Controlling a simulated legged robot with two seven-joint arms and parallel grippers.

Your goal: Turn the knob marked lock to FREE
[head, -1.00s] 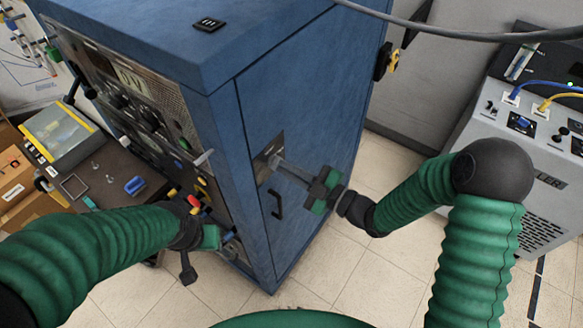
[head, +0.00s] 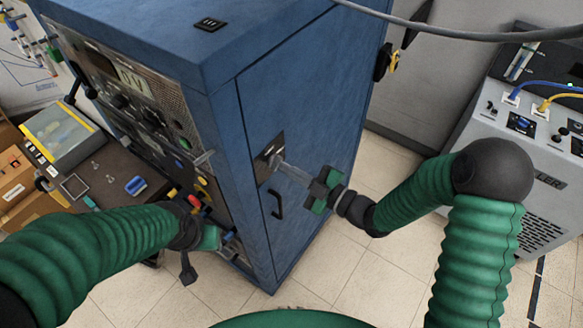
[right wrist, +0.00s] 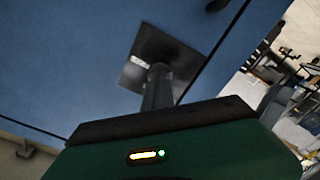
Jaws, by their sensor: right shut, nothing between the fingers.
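A dark plate (head: 264,172) is set in the side of the blue cabinet, above a black handle. It also shows in the right wrist view (right wrist: 135,75), with a small light label that I cannot read. My right gripper (head: 276,163) is shut and empty, its fingertips at this plate. In the right wrist view its fingers (right wrist: 158,70) end over a dark round part on the plate, perhaps the knob; its marking and setting are hidden or too small to tell. My left gripper (head: 212,238) is by the lower front panel; its fingers cannot be made out.
The blue cabinet (head: 300,100) fills the middle, with a black handle (head: 277,204) below the plate. A grey unit (head: 475,125) with blue and yellow cables stands at right. A dark bench (head: 110,180) with small items is at left. The floor right of the cabinet is clear.

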